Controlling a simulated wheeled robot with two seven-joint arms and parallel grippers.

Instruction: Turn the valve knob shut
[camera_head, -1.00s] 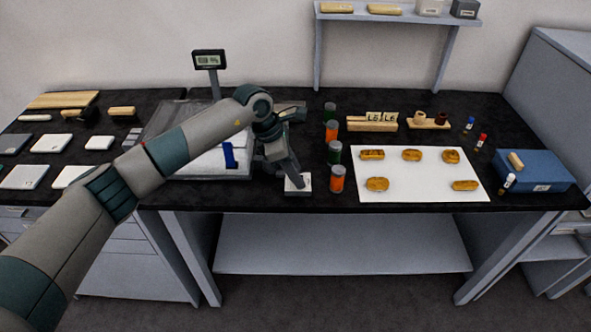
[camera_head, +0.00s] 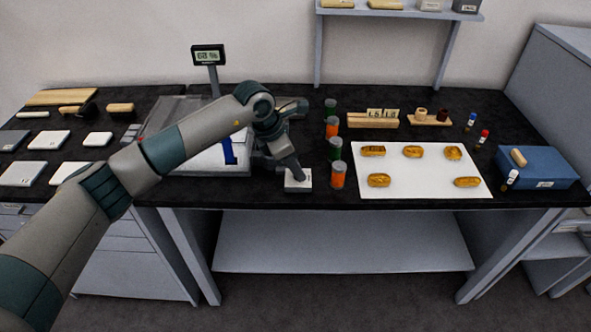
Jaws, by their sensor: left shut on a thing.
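My left gripper (camera_head: 294,172) points down at a small white block (camera_head: 304,185) near the front edge of the black bench, left of the coloured jars. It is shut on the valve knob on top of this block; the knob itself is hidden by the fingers. My left arm reaches in from the lower left across the bench. A display on a post (camera_head: 208,55) stands behind the arm and seems to read 68 %. My right gripper is not in view.
Several green and orange jars (camera_head: 338,175) stand close right of the block. Further right, a white sheet (camera_head: 420,184) bears several golden pieces. A clear-walled enclosure (camera_head: 180,108) with a blue item (camera_head: 229,150) lies behind the arm.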

